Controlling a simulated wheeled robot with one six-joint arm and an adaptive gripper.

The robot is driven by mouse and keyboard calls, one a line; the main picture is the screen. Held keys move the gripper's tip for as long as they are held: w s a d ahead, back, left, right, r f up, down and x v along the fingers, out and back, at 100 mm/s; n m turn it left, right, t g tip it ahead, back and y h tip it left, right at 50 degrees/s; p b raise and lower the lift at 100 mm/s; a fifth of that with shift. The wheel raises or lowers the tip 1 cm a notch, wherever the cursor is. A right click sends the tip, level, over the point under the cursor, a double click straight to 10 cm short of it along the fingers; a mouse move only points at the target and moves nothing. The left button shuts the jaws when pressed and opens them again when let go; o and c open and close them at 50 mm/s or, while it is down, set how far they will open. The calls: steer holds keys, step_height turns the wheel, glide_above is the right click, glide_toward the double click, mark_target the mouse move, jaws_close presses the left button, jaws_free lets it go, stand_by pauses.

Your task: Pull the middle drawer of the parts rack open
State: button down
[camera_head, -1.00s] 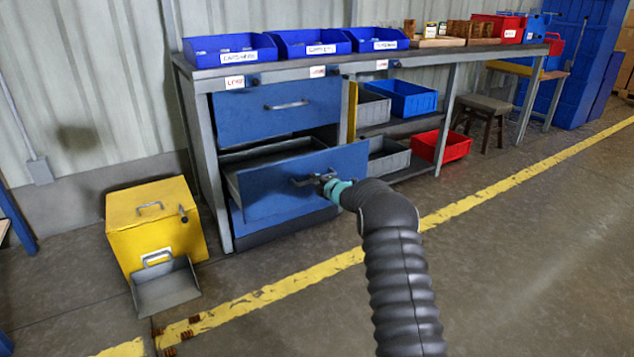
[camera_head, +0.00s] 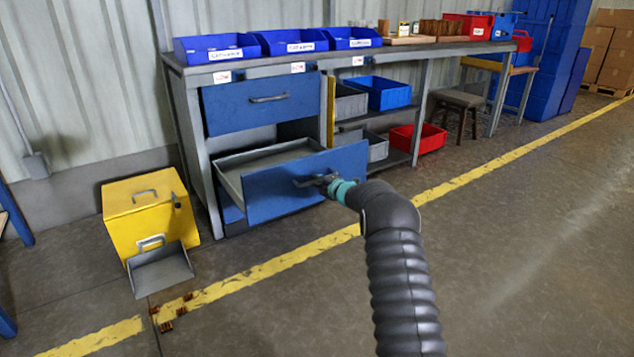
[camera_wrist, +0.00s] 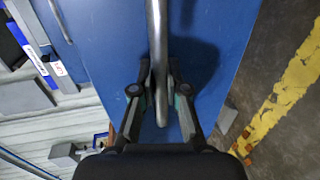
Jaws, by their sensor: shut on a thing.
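The middle drawer (camera_head: 290,188) of the parts rack (camera_head: 188,140) has a blue front and stands well out from the rack, with its grey inside showing empty. Its bar handle (camera_wrist: 158,50) runs between my gripper's fingers in the wrist view. My gripper (camera_head: 328,181) is shut on this handle; the fingers also show in the wrist view (camera_wrist: 160,95). The top drawer (camera_head: 258,103) is shut. The lower drawer (camera_head: 231,211) is mostly hidden behind the middle one.
A yellow box (camera_head: 146,208) with a grey scoop-shaped tray (camera_head: 160,272) stands on the floor left of the rack. Blue bins (camera_head: 216,49) stand on the bench top. A red bin (camera_head: 418,140) sits on the low shelf to the right.

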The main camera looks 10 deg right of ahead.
steer(key=c, duration=1.2)
jaws_free()
steer(key=v, duration=1.2)
